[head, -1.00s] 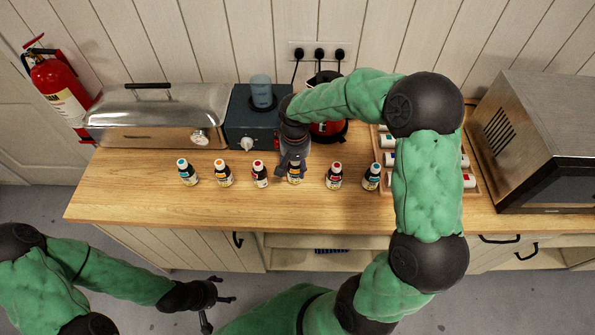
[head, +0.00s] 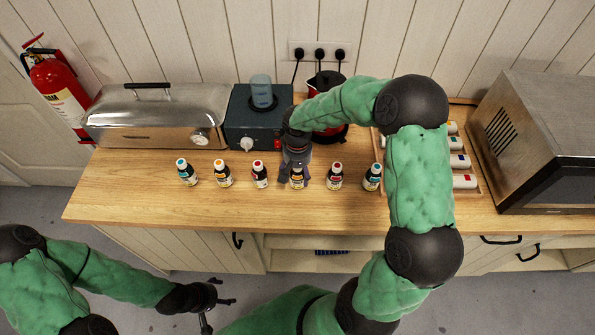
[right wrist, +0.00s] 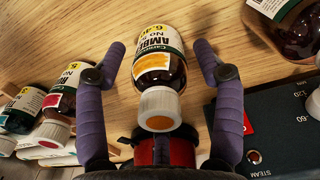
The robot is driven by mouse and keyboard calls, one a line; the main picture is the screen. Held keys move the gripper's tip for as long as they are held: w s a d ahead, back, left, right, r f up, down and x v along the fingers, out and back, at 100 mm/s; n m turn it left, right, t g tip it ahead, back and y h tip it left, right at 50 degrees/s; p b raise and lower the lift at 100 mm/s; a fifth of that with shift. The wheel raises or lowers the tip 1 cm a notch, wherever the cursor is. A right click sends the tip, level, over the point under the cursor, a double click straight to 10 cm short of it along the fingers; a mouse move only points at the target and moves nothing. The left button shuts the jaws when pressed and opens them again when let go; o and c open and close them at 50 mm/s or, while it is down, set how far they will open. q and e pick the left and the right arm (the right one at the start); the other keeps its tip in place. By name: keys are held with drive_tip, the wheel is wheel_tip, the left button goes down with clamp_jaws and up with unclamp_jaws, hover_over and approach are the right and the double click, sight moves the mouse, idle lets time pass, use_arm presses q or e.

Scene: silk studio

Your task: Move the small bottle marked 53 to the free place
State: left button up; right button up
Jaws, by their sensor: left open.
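Several small dark bottles with coloured caps stand in a row on the wooden counter. The orange-capped bottle (head: 297,176) is fourth from the left. My right gripper (head: 296,181) is around it, fingers apart. In the right wrist view this bottle (right wrist: 160,70) lies between the two purple fingers with a gap on each side. Its label reads AMBER, with a number I cannot read surely. The number 53 is not legible on any bottle. My left gripper (head: 224,292) is open and empty, low in front of the counter.
The row also holds a teal-capped bottle (head: 187,173) at its left end and a red-capped bottle (head: 335,176) right of my gripper. A steam box (head: 245,125) and red kettle (head: 328,132) stand behind. A wooden tray (head: 482,190) with bottles sits right, partly behind my arm.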

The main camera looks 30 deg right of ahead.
drive_tip(key=shift+r, duration=0.1)
drive_tip(key=shift+r, duration=0.25)
wheel_tip(320, 180, up, 12)
drive_tip(key=shift+f+p, duration=0.2)
drive_tip(key=shift+p, duration=0.75)
